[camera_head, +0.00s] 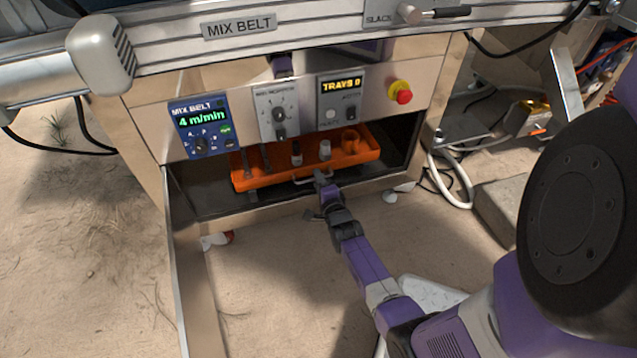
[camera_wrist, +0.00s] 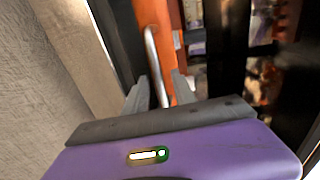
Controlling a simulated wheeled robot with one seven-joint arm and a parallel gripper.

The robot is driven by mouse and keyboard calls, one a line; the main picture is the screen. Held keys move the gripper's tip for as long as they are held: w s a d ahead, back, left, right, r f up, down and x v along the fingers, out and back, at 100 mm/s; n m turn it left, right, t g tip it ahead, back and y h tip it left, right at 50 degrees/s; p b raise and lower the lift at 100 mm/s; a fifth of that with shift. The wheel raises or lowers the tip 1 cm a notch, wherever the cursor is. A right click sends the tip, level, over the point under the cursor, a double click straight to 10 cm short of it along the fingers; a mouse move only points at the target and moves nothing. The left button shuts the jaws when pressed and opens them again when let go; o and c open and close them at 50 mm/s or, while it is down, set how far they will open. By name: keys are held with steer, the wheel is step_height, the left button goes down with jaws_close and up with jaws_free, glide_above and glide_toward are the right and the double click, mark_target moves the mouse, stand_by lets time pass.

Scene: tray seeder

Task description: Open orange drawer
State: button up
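The orange drawer (camera_head: 262,181) sits low inside the cabinet, below the control panels, and holds several small dark and grey parts and an orange ring-shaped piece. Its silver bar handle (camera_head: 303,181) is on the front face. In the wrist view the orange front (camera_wrist: 172,45) runs upward, with the handle (camera_wrist: 153,60) along its left side. My gripper (camera_head: 319,176) is at the right part of the handle.
The cabinet door (camera_head: 188,265) hangs open at the left. Above are the blue MIX BELT panel (camera_head: 201,126), the TRAYS panel (camera_head: 341,98) and a red stop button (camera_head: 403,96). A white hose (camera_head: 462,190) and cables lie at the right. Sandy floor in front is mostly clear.

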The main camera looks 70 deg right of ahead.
steer(key=shift+c, duration=0.3)
jaws_close()
stand_by(1.1)
